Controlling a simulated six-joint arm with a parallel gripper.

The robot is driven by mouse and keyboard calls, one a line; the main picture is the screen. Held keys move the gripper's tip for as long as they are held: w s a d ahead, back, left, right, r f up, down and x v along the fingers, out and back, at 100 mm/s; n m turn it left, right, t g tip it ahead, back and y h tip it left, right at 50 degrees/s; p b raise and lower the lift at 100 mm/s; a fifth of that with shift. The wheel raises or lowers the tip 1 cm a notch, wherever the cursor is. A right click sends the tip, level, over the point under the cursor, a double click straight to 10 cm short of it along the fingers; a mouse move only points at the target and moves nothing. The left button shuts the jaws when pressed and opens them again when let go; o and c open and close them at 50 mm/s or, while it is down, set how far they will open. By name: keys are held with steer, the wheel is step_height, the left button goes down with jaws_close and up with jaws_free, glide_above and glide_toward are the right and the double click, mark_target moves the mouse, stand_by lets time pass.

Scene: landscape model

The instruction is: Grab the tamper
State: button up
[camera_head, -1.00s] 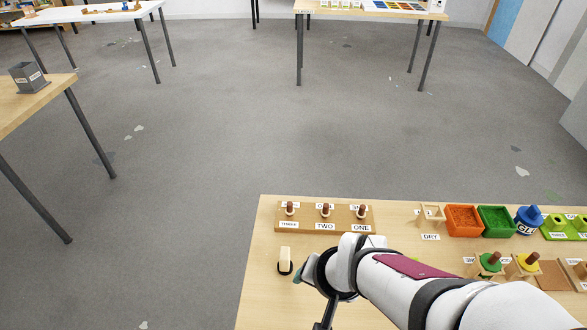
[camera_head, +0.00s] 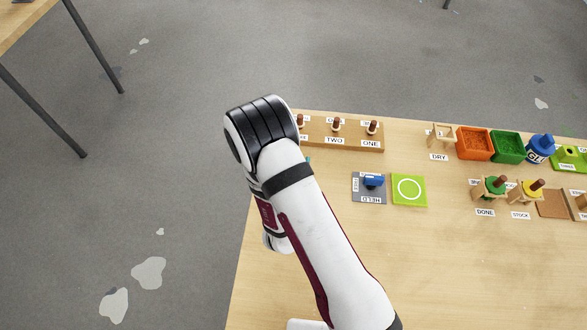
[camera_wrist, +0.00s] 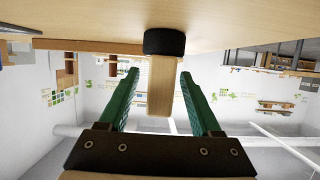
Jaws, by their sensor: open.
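The tamper has a pale wooden handle (camera_wrist: 162,85) and a black round base (camera_wrist: 164,42). In the wrist view the table (camera_wrist: 90,28) is at the top, and the tamper stands upright with its base against it. My gripper (camera_wrist: 160,75) is open. Its two green fingers are on either side of the handle, with a gap on each side. I cannot tell exactly how deep the handle lies between them. In the head view my arm hides the tamper and the fingers.
A wooden rack (camera_head: 353,146) with brown-handled pieces stands behind. A grey pad (camera_head: 360,197) with a blue piece and a green pad (camera_head: 400,201) lie right of my arm. Orange (camera_head: 474,142) and green trays (camera_head: 506,146) and a blue glue bottle (camera_head: 540,150) are farther right. The front table is clear.

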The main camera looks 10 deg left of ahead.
steer(key=shift+x, duration=0.8)
jaws_close()
